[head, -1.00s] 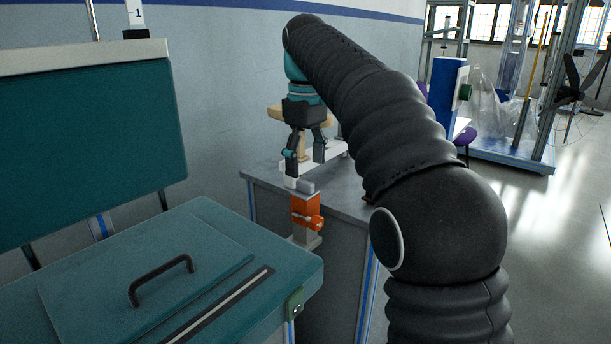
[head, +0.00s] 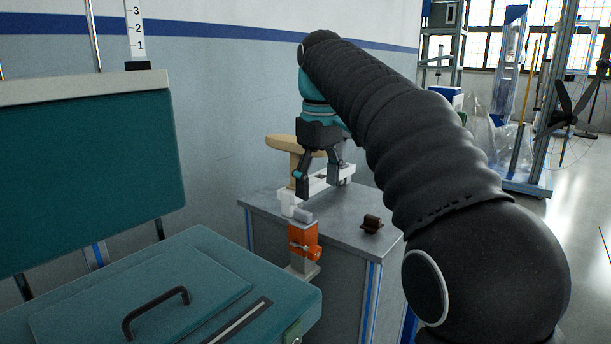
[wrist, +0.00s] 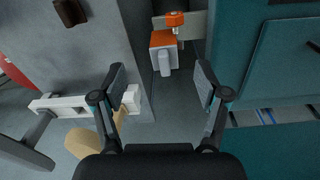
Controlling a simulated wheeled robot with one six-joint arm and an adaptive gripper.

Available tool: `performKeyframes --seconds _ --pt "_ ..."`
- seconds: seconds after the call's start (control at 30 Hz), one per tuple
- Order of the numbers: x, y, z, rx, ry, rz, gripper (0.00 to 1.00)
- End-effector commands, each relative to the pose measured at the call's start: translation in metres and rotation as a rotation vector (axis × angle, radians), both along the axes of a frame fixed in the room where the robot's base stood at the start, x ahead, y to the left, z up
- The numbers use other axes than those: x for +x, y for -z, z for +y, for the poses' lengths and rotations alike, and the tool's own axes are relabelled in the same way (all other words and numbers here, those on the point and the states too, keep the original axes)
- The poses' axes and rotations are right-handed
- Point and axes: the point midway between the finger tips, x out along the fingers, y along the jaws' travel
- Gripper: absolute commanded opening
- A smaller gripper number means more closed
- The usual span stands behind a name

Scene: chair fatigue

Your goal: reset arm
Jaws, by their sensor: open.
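My gripper (head: 318,186) hangs at the end of my black-sleeved arm in the head view, pointing down above the near left corner of a grey cabinet (head: 345,226). In the wrist view my gripper (wrist: 160,80) has its two fingers spread wide with nothing held between them. An orange clamp-like fixture (head: 303,240) with a grey piece on top stands below the fingers, apart from them. In the wrist view the orange fixture (wrist: 163,40) lies ahead, between and beyond the fingertips.
A teal chair-like bench (head: 220,262) with a black handle stands at left. A white bar fixture (head: 318,186) and a tan rounded piece (head: 285,143) are on the cabinet behind the gripper. A small dark brown block (head: 371,224) lies on the cabinet top. Open floor is at right.

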Motion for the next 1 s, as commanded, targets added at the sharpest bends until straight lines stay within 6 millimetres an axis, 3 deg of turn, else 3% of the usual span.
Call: performKeyframes --seconds 0.23,0.47,0.8,1.0 --pt "-0.054 0.014 -0.045 0.037 0.188 -0.097 0.74" --pt "-0.109 0.047 -0.08 0.076 0.358 -0.186 0.74" --pt "-0.197 0.129 -0.119 0.145 0.604 -0.315 0.74" --pt "-0.239 0.181 -0.132 0.182 0.721 -0.376 0.74"
